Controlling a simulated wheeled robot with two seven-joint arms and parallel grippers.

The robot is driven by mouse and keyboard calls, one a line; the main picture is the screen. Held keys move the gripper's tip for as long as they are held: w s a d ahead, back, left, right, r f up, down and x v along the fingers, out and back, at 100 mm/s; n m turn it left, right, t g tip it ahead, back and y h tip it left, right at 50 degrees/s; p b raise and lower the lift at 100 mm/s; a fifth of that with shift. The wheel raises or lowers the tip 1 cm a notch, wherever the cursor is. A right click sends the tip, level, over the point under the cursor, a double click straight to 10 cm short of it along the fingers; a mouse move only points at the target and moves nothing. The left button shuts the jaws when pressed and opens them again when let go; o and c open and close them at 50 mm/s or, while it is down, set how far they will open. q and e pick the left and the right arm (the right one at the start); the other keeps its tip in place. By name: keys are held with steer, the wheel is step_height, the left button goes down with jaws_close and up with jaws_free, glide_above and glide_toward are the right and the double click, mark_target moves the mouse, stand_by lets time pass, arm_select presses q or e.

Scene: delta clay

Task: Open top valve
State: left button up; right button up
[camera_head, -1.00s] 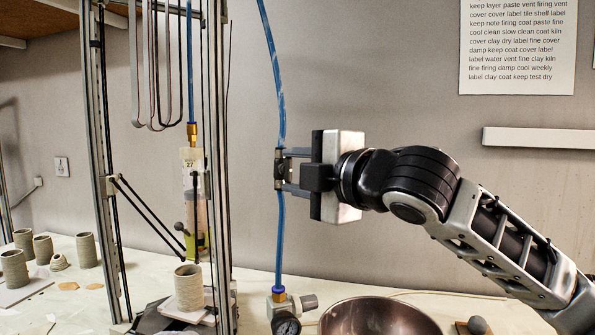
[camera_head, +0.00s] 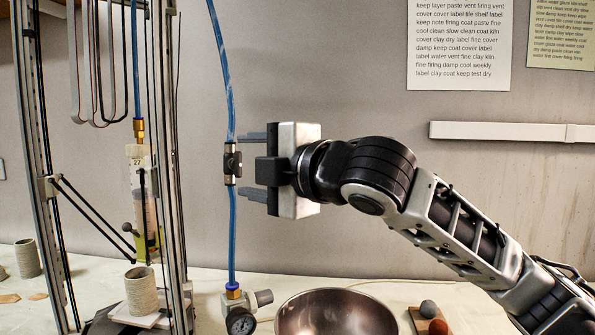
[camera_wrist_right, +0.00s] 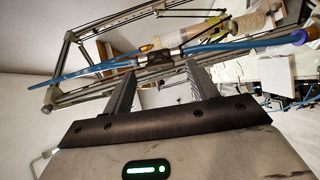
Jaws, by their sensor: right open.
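The top valve (camera_head: 231,163) is a small dark body with a black handle, set in line in the upright blue tube (camera_head: 233,225). It also shows in the right wrist view (camera_wrist_right: 160,58), just beyond the fingertips. I cannot tell how far its handle is turned. My right gripper (camera_head: 241,165) is open and empty, just right of the valve. Its two fingers point left, one above and one below the valve's height, with a small gap to it. The fingers also show in the right wrist view (camera_wrist_right: 161,73). My left gripper is not in view.
A metal frame (camera_head: 165,200) holding a labelled clay cartridge (camera_head: 140,185) stands left of the tube. A grey cup (camera_head: 141,290) stands under the cartridge.

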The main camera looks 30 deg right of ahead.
arm_select(q)
steer(key=b, duration=0.1)
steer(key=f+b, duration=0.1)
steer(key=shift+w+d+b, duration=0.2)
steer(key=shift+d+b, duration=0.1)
steer(key=shift+b, duration=0.05)
arm_select(e)
steer(key=v, duration=1.4)
steer(key=shift+s, duration=0.25)
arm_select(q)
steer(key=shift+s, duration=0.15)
arm_select(e)
steer(key=shift+d, duration=0.15)
